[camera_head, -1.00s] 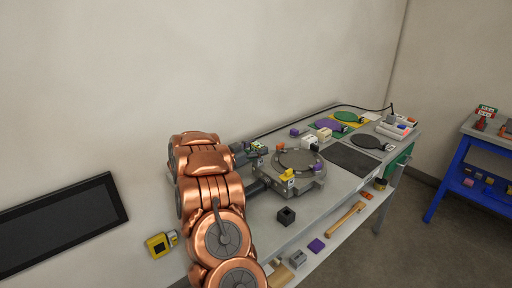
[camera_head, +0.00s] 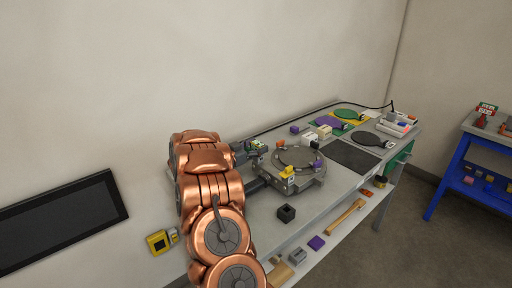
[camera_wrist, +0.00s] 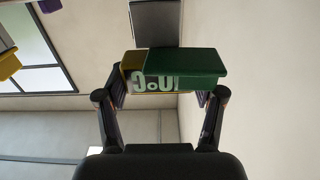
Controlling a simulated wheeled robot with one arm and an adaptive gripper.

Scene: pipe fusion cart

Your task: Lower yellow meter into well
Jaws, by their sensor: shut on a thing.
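My gripper (camera_wrist: 160,92) is shut on a small box-shaped meter (camera_wrist: 190,66). In the wrist view it has a large green face, a yellow part at its left and a panel with pale characters. Whether the meter touches anything below cannot be told. A yellow piece (camera_head: 287,173) sits at the fixture's front edge. I cannot make out the well.
White blocks (camera_head: 323,131) and purple blocks stand behind the fixture. A black open-topped block (camera_head: 286,213) stands at the cart's front edge. A dark mat (camera_head: 351,156) lies clear to the right. A yellow device (camera_head: 158,242) is at lower left by the wall.

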